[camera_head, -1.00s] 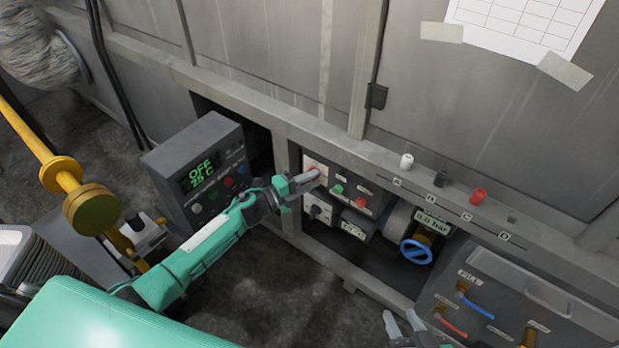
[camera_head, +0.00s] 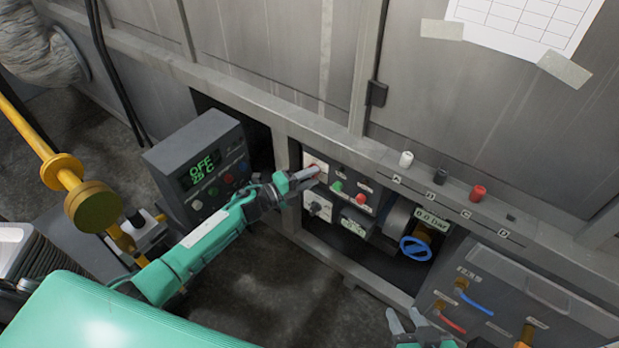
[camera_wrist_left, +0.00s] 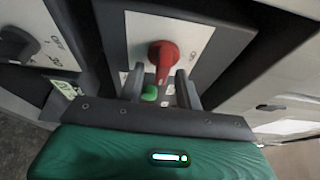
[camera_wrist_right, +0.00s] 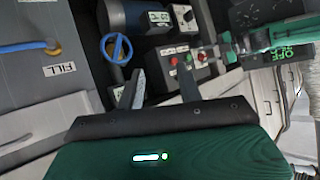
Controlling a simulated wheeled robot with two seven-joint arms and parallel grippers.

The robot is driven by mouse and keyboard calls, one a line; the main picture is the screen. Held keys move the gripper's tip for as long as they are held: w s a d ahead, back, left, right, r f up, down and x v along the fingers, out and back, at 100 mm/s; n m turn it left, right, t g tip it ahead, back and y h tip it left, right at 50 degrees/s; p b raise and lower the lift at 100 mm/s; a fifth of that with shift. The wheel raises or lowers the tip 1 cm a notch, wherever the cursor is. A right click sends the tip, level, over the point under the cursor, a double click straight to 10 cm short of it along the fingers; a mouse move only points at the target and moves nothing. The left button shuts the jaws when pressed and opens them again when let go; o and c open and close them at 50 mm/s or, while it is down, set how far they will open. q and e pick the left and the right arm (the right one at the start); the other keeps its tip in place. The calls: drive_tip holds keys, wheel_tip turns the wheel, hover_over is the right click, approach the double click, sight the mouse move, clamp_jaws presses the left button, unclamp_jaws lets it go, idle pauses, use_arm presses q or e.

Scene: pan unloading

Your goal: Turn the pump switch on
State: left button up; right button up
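A red rotary switch (camera_wrist_left: 162,54) sits on a white plate in the left wrist view, its handle pointing down. My left gripper (camera_wrist_left: 160,82) is open, one finger on each side of the handle's lower end; contact is unclear. In the head view the left gripper (camera_head: 305,178) partly covers this switch. A black rotary switch (camera_wrist_left: 17,45) is on another white plate, and it also shows below the gripper in the head view (camera_head: 316,209). My right gripper (camera_wrist_right: 162,88) is open and empty.
Green (camera_head: 337,187) and red (camera_head: 361,199) buttons are right of the switches. A blue valve wheel (camera_head: 415,250) stands further right, under a 0.0 bar display (camera_head: 432,221). A control box (camera_head: 200,165) reading OFF is at left. The panel frame surrounds the recess.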

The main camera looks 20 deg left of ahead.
use_arm(q)
drive_tip(key=v, duration=0.7)
drive_tip(key=shift+a+p, duration=0.2)
drive_tip(key=shift+p, duration=0.15)
use_arm(e)
drive_tip(key=shift+d+g+h, duration=0.3)
drive_tip(key=shift+d+h, duration=0.1)
drive_tip(key=shift+d, duration=0.3)
use_arm(q)
drive_tip(key=shift+s, duration=0.15)
use_arm(e)
drive_tip(key=shift+s+a, duration=0.1)
